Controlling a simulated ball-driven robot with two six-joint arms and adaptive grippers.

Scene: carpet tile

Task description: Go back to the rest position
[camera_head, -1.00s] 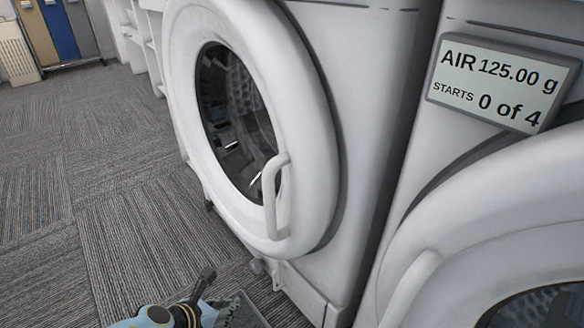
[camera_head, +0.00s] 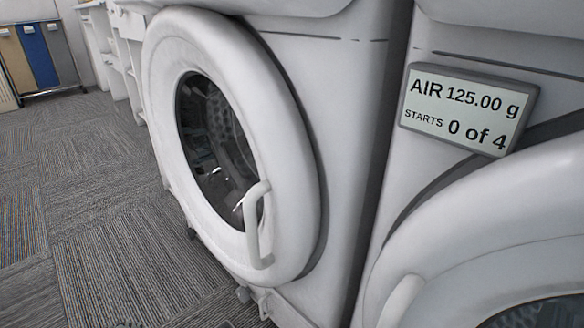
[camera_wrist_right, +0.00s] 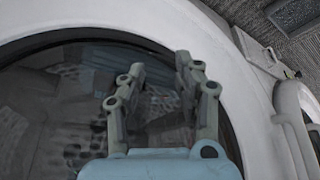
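The head view shows the left machine's round white door (camera_head: 290,150), with dark glass and a handle (camera_head: 258,225); it looks shut. To its right is a second machine's white door (camera_head: 510,215), cut off by the frame edge. My right gripper (camera_wrist_right: 158,75) shows in the right wrist view, its two fingers apart with nothing between them. It is in front of a dark round door glass (camera_wrist_right: 50,100) with a white rim (camera_wrist_right: 240,85). A pale handle (camera_wrist_right: 295,130) is right of the gripper. My left gripper is in neither view.
A display (camera_head: 467,108) on the right machine reads "AIR 125.00 g, STARTS 0 of 4". Carpet tile floor (camera_head: 90,220) is clear at the left. White shelving (camera_head: 115,50) and a rack of coloured panels (camera_head: 40,55) stand at the back left.

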